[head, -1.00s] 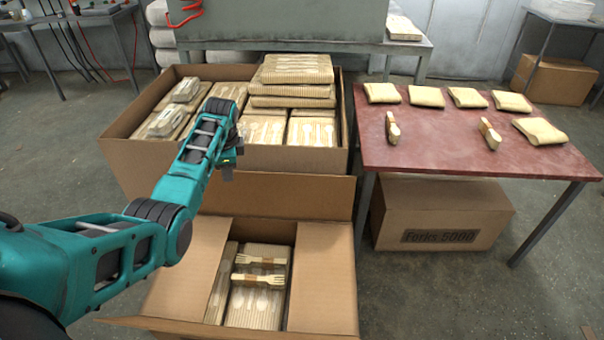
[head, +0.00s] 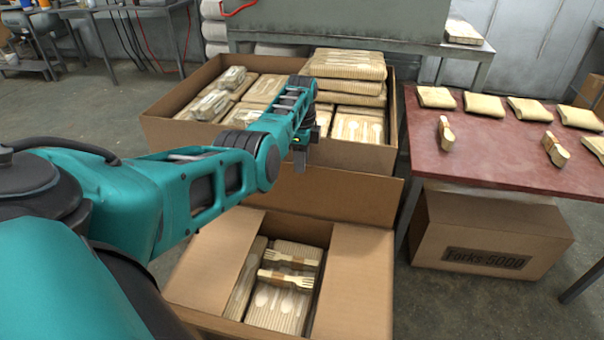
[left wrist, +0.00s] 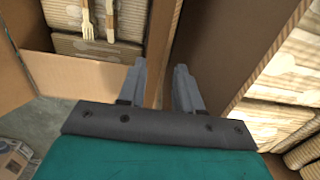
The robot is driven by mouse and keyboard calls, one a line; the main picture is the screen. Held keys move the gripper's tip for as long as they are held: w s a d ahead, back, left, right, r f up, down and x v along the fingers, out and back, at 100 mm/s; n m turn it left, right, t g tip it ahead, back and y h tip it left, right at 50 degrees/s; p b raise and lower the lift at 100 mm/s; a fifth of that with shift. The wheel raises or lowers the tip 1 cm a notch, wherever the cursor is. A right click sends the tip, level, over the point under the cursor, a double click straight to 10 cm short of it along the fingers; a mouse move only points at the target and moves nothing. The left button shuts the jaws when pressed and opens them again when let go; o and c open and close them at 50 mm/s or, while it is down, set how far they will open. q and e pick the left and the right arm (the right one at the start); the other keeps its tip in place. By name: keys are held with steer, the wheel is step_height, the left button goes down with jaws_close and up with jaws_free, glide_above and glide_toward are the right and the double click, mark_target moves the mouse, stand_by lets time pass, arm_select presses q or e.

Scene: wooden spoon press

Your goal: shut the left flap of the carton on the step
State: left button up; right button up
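The carton on the step (head: 350,335) stands low in front of me, with wooden cutlery packs (head: 275,300) showing inside. My right gripper is not in view.
A larger open carton (head: 180,130) full of cutlery packs stands just behind. A red-topped table (head: 490,150) with bundles is to the right, with a closed "Forks 5000" box (head: 490,235) under it. Open floor (head: 80,120) lies at the left.

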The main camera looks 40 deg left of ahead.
arm_select(q)
steer(key=shift+f+b, duration=0.55)
steer(key=shift+f, duration=0.9)
steer(key=shift+c, duration=0.2)
steer(key=c, duration=0.6)
steer(key=shift+w+r, duration=0.1)
steer(key=shift+r, duration=0.05)
